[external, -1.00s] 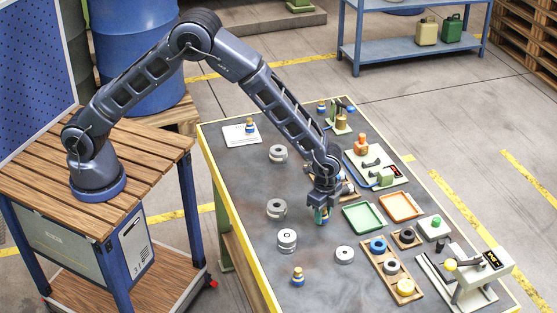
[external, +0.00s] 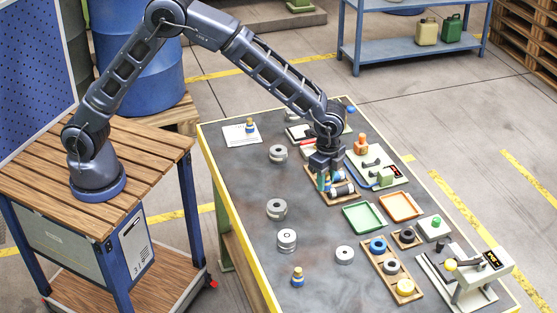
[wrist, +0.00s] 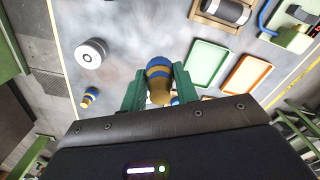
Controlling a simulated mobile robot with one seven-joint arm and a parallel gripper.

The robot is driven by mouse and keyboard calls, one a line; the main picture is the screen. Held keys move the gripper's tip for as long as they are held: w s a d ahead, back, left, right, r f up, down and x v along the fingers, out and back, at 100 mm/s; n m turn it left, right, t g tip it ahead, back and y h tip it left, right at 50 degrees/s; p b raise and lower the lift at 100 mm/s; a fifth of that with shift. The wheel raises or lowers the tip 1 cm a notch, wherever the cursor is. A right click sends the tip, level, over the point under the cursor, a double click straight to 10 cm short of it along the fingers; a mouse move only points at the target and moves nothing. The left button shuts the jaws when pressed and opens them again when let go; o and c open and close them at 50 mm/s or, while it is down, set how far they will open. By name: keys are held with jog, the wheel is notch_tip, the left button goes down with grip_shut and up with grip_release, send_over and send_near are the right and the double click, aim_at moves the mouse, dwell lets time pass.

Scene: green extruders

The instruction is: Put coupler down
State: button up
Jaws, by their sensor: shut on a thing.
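A coupler with blue and tan bands (wrist: 158,72) sits between the two green fingers of my gripper (wrist: 158,88) in the wrist view. The fingers are shut on it, and its outer end points away from my palm. In the external view my gripper (external: 323,182) is over the dark worktable (external: 240,185), just left of a wooden holder with dark cylinders (external: 343,189). The coupler is mostly hidden there by the fingers, and I cannot tell its exact height above the table. Similar couplers stand at the front (external: 298,276) and on a white sheet (external: 249,126).
A green tray (external: 362,218) and an orange tray (external: 401,207) lie right of my gripper. Several grey round parts (external: 276,209) stand along the left. A wooden board with rings (external: 380,262) and a press-like fixture (external: 475,275) are at front right.

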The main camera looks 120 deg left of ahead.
notch_tip(320, 180, up, 6)
jog(key=shift+r, duration=0.1)
jog(key=shift+s+a+r, duration=0.1)
jog(key=shift+a+r, duration=0.05)
jog(key=shift+a, duration=0.05)
jog(key=s+a+n, duration=0.6)
jog(key=s+a, duration=0.7)
jog(key=s, duration=0.3)
jog(key=s+a+r+n, duration=0.1)
jog(key=s+a+n, duration=0.5)
jog(key=s+a, duration=0.8)
jog(key=shift+s+a+r, duration=0.15)
jog(key=shift+s+a, duration=0.15)
jog(key=shift+s, duration=0.95)
jog(key=s+a+n, duration=0.1)
jog(key=s, duration=0.3)
jog(key=s+a+n, duration=0.1)
jog(key=s+n, duration=0.1)
jog(key=s, duration=0.3)
jog(key=s+a+n, duration=0.1)
jog(key=s, duration=0.3)
jog(key=shift+s+n, duration=0.3)
send_over(237, 130)
notch_tip(237, 130, down, 16)
jog(key=shift+r, duration=0.25)
jog(key=shift+f, duration=2.3)
